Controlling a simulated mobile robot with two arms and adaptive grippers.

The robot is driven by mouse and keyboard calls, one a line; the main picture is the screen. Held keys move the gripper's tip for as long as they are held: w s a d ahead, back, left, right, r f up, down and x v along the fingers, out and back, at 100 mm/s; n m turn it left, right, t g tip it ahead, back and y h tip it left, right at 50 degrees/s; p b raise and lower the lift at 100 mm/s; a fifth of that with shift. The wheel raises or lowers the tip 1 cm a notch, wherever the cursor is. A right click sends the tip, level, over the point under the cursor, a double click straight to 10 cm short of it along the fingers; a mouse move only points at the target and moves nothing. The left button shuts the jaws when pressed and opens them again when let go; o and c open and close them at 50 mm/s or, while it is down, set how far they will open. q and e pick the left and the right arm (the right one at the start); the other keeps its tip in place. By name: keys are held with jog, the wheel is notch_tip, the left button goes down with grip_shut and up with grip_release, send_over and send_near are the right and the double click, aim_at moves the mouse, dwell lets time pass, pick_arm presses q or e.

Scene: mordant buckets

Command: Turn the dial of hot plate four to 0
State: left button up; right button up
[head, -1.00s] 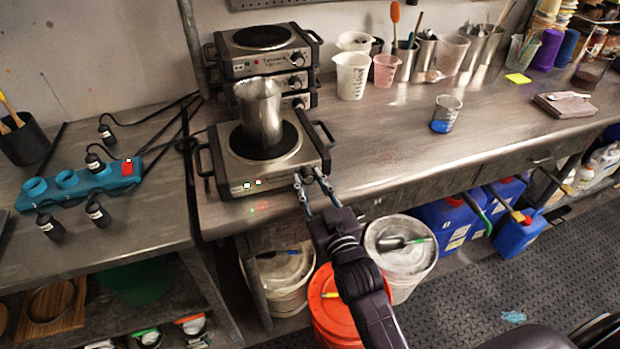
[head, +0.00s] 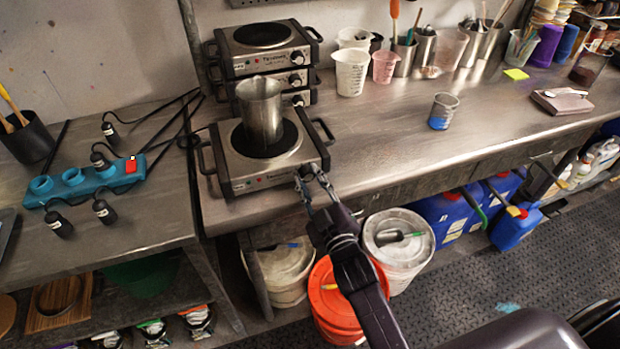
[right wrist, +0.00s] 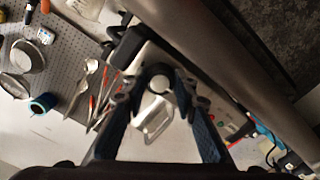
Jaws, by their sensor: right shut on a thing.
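The hot plate (head: 225,172) at the front of the bench carries a metal beaker (head: 261,112). Its black dial (head: 306,171) is at the right end of its front panel. My right gripper (head: 314,187) is at the dial, its two fingers on either side of it and shut on it. In the right wrist view the dial (right wrist: 158,84) sits between the fingertips of my right gripper (right wrist: 157,76). The fingers partly cover the dial, and I cannot read its setting. No number shows on the plate. My left gripper is not in view.
Stacked hot plates (head: 262,57) stand behind. A beaker with blue contents (head: 441,111) stands on the bench at right. A blue power strip (head: 75,188) with a red switch lies at left. Buckets (head: 398,238) and blue canisters (head: 443,220) are below the bench edge.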

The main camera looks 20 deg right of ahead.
jog(key=o, duration=1.2)
jog(key=shift+c, duration=0.2)
jog(key=s, duration=1.2)
jog(key=shift+d, duration=0.2)
